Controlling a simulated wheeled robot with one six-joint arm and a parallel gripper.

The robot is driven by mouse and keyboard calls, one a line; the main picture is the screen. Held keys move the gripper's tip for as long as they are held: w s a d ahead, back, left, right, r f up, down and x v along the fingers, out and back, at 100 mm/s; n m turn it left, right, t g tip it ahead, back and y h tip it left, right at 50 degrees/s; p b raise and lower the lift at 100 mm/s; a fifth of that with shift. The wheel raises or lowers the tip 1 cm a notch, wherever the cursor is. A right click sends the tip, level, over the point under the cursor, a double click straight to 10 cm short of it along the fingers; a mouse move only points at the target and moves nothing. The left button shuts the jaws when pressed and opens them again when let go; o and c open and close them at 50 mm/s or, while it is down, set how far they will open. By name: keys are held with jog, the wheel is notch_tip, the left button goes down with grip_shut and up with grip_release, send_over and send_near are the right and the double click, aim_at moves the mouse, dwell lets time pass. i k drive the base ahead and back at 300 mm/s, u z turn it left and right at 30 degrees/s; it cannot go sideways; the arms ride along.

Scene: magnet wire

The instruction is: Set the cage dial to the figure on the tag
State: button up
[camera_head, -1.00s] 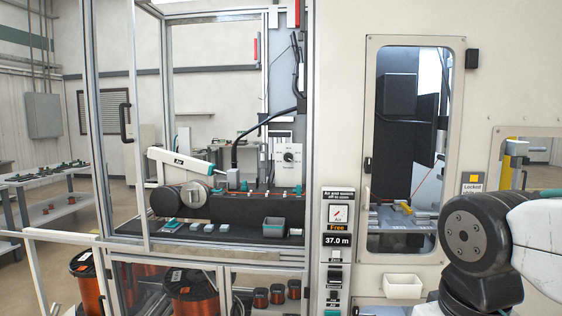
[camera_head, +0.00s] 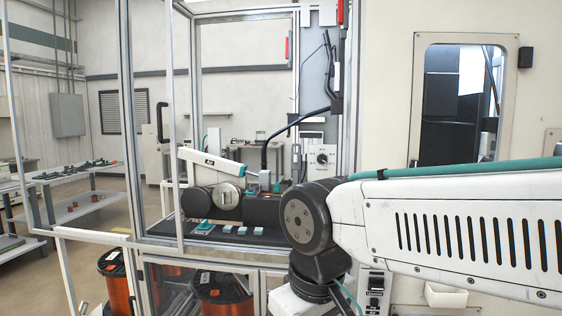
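The cage dial (camera_head: 322,158) is a small dark knob on a pale plate on the back panel inside the framed cage. It is too small to read its setting. I cannot make out a tag with a figure on it. My arm reaches in from the right and crosses in front of the machine, its dark joint below the dial in the picture. My gripper is not in view. The panel that showed a gauge and a 37.0 m display is now mostly hidden behind my arm.
The cage has metal posts (camera_head: 127,120) and an open framed door at the left. Inside are a white arm-like lever (camera_head: 212,162), rollers (camera_head: 228,195) and small blocks on a dark bed. Copper wire spools (camera_head: 222,291) stand below. A table (camera_head: 85,176) stands at far left.

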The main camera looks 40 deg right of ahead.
aim_at(321, 158)
jog(key=u, duration=0.1)
jog(key=i, duration=0.8)
jog(key=z, duration=0.6)
jog(key=i, duration=0.55)
jog(key=z, duration=0.5)
